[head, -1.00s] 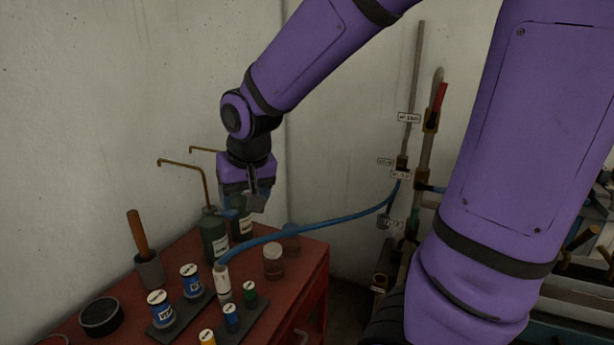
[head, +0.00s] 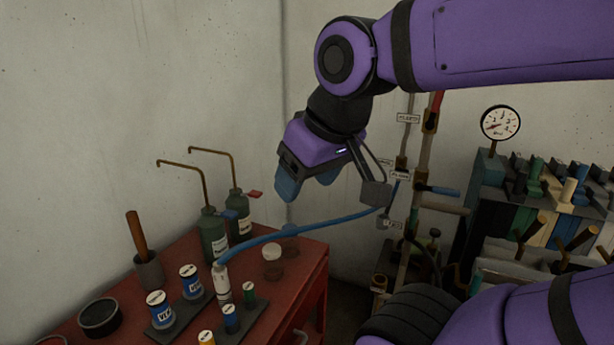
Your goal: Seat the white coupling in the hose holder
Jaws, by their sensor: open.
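The white coupling (head: 222,284) stands upright on the red cabinet top, on the end of the blue hose (head: 300,229). The hose runs from its top up to the right, to the pipework by the wall. I cannot make out the hose holder, or whether the coupling's foot sits in one. My gripper (head: 308,184) is open and empty, with blue fingers pointing down. It is in the air above the hose, up and to the right of the coupling and clear of it.
On the red cabinet (head: 285,305) stand green oil bottles (head: 214,235) with thin spouts, a jar (head: 272,263), small labelled cans (head: 160,308), a black bowl (head: 100,317) and a pot with a wooden handle (head: 148,269). Pipes and a gauge (head: 500,123) stand to the right.

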